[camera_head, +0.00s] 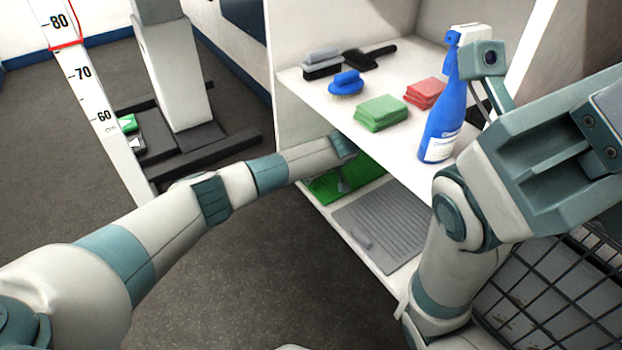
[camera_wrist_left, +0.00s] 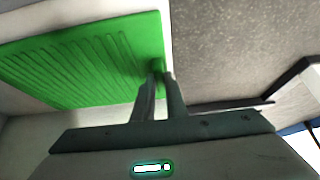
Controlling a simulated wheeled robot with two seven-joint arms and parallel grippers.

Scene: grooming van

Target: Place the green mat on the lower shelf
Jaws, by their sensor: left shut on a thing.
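The green mat (camera_head: 362,172) is a thin ribbed sheet at the lower shelf level, at the shelf's left end in the head view. It also shows in the left wrist view (camera_wrist_left: 85,62). My left gripper (camera_head: 342,184) reaches in under the upper shelf. In the left wrist view its fingers (camera_wrist_left: 162,75) are shut on the mat's edge near one corner. I cannot tell whether the mat rests on the lower shelf (camera_head: 378,262) or hangs just above it. My right arm fills the right side; its fingertips cannot be made out.
A grey ribbed mat (camera_head: 392,222) lies beside the green one. The upper shelf holds brushes (camera_head: 346,84), green cloths (camera_head: 381,112), red cloths (camera_head: 424,92) and a blue spray bottle (camera_head: 445,120). A wire crate (camera_head: 545,290) stands at lower right. A measuring post (camera_head: 100,95) stands left.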

